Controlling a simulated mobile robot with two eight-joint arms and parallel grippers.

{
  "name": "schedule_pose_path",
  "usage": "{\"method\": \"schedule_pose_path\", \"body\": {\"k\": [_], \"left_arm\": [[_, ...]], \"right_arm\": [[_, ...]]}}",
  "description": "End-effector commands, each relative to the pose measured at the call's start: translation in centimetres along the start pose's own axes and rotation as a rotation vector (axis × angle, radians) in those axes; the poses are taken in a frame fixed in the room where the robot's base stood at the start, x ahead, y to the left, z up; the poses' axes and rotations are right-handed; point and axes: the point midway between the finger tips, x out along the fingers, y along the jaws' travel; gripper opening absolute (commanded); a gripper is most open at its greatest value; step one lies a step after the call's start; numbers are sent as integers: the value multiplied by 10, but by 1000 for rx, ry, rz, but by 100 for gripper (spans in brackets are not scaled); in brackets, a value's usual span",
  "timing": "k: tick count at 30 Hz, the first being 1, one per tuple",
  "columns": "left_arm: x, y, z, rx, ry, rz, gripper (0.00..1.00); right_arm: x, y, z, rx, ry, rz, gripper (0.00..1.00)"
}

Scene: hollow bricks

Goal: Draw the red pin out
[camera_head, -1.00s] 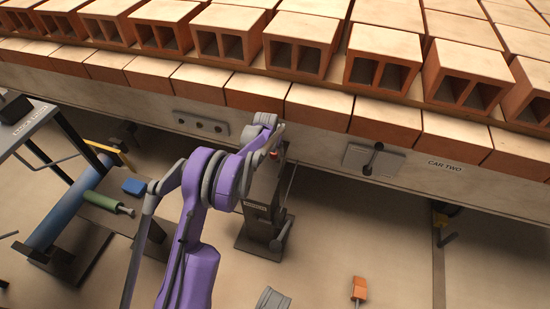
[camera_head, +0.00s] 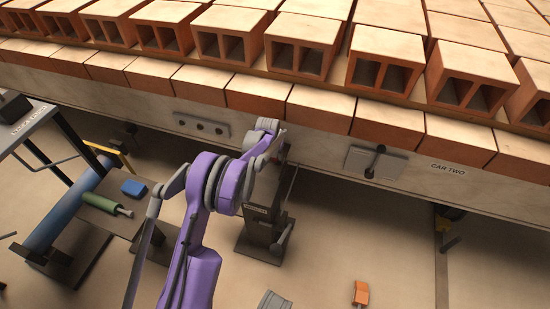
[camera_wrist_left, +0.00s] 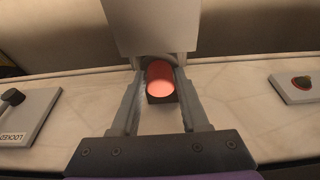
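The red pin (camera_wrist_left: 160,79) shows its round end in the left wrist view, in front of a dark block. My left gripper (camera_wrist_left: 160,84) has one finger on each side of it, with its tips very close to the pin's sides. Whether they press on it or leave a thin gap, I cannot tell. In the head view, my purple left arm reaches to the top of a dark post (camera_head: 262,212) beside the car, and the left gripper (camera_head: 275,135) hides the pin there. My right gripper is not in view.
The car's pale side beam (camera_head: 320,147) runs behind the post, under rows of hollow bricks (camera_head: 296,57). A lever plate (camera_head: 374,163) sits to the right on the beam. A blue cylinder (camera_head: 60,212) and a green-handled tool (camera_head: 106,204) are at left. An orange-headed object (camera_head: 361,292) lies on the floor.

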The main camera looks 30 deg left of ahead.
Motion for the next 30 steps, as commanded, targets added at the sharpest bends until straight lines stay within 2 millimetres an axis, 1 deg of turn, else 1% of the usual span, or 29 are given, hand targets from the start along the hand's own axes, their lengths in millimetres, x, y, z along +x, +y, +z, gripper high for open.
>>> {"method": "schedule_pose_path", "body": {"k": [1,5,6,7,17,30], "left_arm": [[0,0,0,0,0,0,34],[0,0,0,0,0,0,11],[0,0,0,0,0,0,3],[0,0,0,0,0,0,0],[-3,0,-1,0,0,0,0],[-15,0,-5,0,0,0,0]], "right_arm": [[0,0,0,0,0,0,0],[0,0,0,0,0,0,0],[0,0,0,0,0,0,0],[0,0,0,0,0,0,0],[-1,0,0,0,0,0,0],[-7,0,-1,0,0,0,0]]}}
